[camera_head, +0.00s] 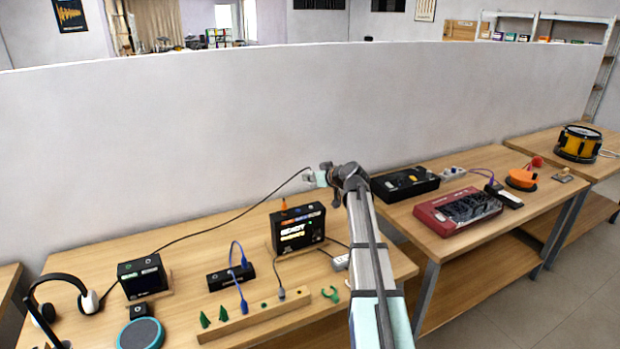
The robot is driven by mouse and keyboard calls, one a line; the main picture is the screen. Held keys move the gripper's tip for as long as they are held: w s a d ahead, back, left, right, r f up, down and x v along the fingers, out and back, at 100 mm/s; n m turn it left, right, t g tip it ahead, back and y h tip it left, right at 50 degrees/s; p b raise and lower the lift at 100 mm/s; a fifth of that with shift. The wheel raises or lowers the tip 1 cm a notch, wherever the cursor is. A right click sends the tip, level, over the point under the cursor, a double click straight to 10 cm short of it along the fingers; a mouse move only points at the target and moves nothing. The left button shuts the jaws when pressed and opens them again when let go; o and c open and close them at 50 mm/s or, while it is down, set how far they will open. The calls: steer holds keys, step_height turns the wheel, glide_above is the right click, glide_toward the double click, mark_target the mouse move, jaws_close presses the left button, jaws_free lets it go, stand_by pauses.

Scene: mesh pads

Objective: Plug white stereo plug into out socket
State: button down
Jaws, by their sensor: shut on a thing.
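My gripper (312,177) is raised above the back of the left table, near the wall. It is shut on the end of a black cable (235,215). That end looks pale and is mostly hidden in the fingers, so the white stereo plug's shape is not clear. The cable runs down left to behind a small black box (141,277) with a screen. A larger black unit with a lit display (298,228) stands below and left of my gripper. No out socket can be made out, as labels are too small to read.
A black hub (231,277) with blue cables, a long wooden block (255,318) and headphones (88,300) are on the left table. A black console (405,183) and a red device (458,211) lie on the right table. The white wall (200,130) stands behind.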

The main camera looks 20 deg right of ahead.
steer(key=shift+f+b, duration=0.1)
steer(key=shift+b, duration=0.65)
step_height(320, 180, down, 6)
steer(key=b, duration=0.5)
steer(key=shift+r, duration=0.2)
steer(key=shift+b, duration=1.4)
stand_by(1.2)
steer(key=shift+f+b, duration=1.95)
steer(key=shift+f, duration=0.15)
steer(key=c, duration=1)
jaws_free()
steer(key=shift+s+r, duration=0.1)
steer(key=shift+s, duration=0.05)
steer(key=v, duration=1.2)
